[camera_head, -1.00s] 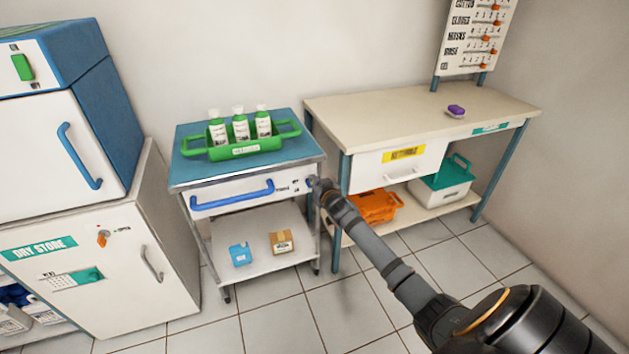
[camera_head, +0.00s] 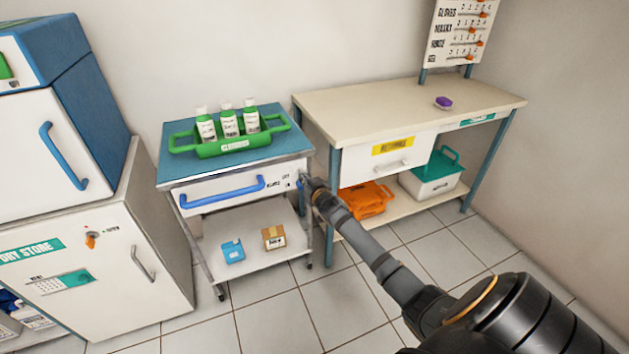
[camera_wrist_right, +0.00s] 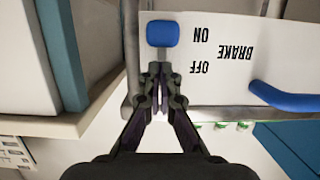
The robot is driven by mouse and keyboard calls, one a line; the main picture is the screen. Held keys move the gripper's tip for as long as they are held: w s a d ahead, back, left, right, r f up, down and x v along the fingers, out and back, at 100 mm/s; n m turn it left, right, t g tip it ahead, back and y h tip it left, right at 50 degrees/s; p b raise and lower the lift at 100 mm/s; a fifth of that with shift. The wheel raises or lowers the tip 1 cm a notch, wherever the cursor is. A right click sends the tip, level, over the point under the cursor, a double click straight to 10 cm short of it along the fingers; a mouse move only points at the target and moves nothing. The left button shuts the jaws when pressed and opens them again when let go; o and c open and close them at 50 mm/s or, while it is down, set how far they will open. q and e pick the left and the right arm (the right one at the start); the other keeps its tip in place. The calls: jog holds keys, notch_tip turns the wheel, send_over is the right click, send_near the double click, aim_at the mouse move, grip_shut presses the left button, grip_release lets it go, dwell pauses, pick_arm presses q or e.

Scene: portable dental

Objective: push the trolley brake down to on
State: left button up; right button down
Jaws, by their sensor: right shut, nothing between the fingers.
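The trolley (camera_head: 178,186) has a white front panel with a blue drawer handle (camera_head: 222,192). The brake's blue knob (camera_wrist_right: 163,34) shows large in the right wrist view, which sees the panel upside down. The knob is level with the word ON, the lower of the two marks on the panel; OFF is beside my fingertips. My right gripper (camera_wrist_right: 161,82) is shut and empty, just above the knob in the room. I cannot tell whether the fingertips touch the brake. In the head view the right gripper (camera_head: 306,184) hides most of the brake. My left gripper is out of view.
A green rack (camera_head: 236,146) with white bottles stands on the trolley top. A desk (camera_head: 410,112) stands close on the right, with an orange basket (camera_head: 365,201) beneath. A white cabinet (camera_head: 92,262) stands on the left. The floor in front is clear.

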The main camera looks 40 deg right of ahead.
jog(key=r+p, duration=0.1)
jog(key=r, duration=0.1)
jog(key=shift+s+a+r+p, duration=0.1)
jog(key=shift+s+r+p, duration=0.3)
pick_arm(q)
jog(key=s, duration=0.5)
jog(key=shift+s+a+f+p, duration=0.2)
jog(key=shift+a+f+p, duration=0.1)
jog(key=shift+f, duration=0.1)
pick_arm(e)
jog(key=v, duration=0.9)
jog(key=shift+f, duration=0.1)
